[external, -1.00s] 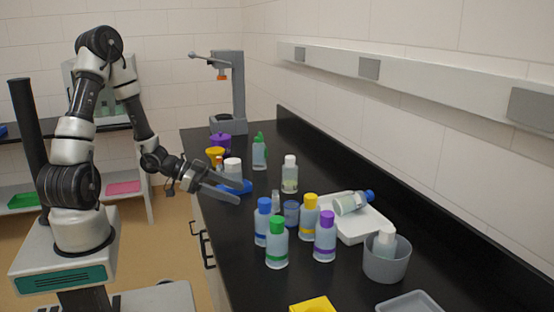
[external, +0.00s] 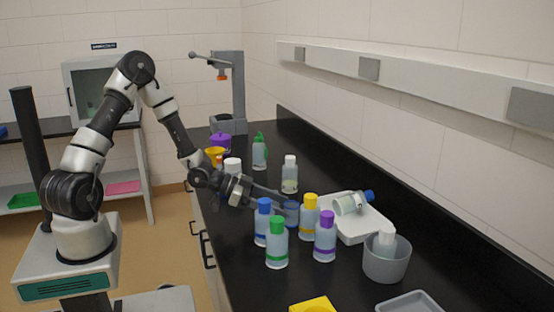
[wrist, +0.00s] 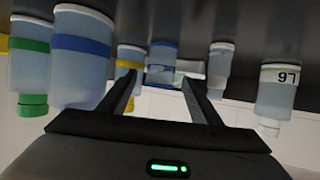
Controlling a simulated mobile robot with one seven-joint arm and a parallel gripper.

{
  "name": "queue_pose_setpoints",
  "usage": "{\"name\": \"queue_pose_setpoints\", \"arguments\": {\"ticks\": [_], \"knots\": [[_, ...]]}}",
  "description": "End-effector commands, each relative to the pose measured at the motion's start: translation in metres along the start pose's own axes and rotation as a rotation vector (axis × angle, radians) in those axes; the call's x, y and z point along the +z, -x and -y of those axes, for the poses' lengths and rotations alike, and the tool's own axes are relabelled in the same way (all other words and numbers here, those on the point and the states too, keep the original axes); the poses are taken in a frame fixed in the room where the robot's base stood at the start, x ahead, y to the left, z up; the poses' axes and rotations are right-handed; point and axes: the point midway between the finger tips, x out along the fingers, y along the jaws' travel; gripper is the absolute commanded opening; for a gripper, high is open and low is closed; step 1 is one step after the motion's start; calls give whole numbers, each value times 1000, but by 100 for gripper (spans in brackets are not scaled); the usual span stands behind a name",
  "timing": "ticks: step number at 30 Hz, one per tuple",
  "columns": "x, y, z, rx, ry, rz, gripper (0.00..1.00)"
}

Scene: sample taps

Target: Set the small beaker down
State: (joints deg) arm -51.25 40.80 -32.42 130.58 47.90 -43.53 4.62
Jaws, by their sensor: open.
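The small beaker (external: 291,210) is short and bluish and stands on the black counter among capped bottles. In the wrist view, which looks upside down, a blue-banded clear vessel that looks like the beaker (wrist: 161,62) shows in the gap between the fingers. My gripper (external: 272,201) is open and low over the counter, its fingers pointing right toward the beaker. It also shows in the wrist view (wrist: 158,82) with nothing gripped. I cannot tell whether the fingertips reach around the beaker or stop short of it.
Blue-capped (external: 263,228), green-capped (external: 277,250), yellow-capped (external: 309,220) and purple-capped (external: 325,243) bottles crowd close to the beaker. A white tray (external: 360,232) holds a lying bottle (external: 352,203). A grey tub (external: 386,263) stands at right. A white-capped bottle (external: 290,178) stands behind.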

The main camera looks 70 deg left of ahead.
Motion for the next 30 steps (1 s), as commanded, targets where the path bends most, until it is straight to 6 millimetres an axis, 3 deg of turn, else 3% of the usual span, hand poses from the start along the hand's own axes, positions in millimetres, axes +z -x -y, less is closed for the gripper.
{"name": "queue_pose_setpoints", "arguments": {"ticks": [6,13,21,30], "knots": [[0,-25,0,1,0,1,58],[-1,-26,1,0,0,1,58],[-1,-26,1,0,0,1,15],[-6,-24,1,-1,-2,0,11]]}}
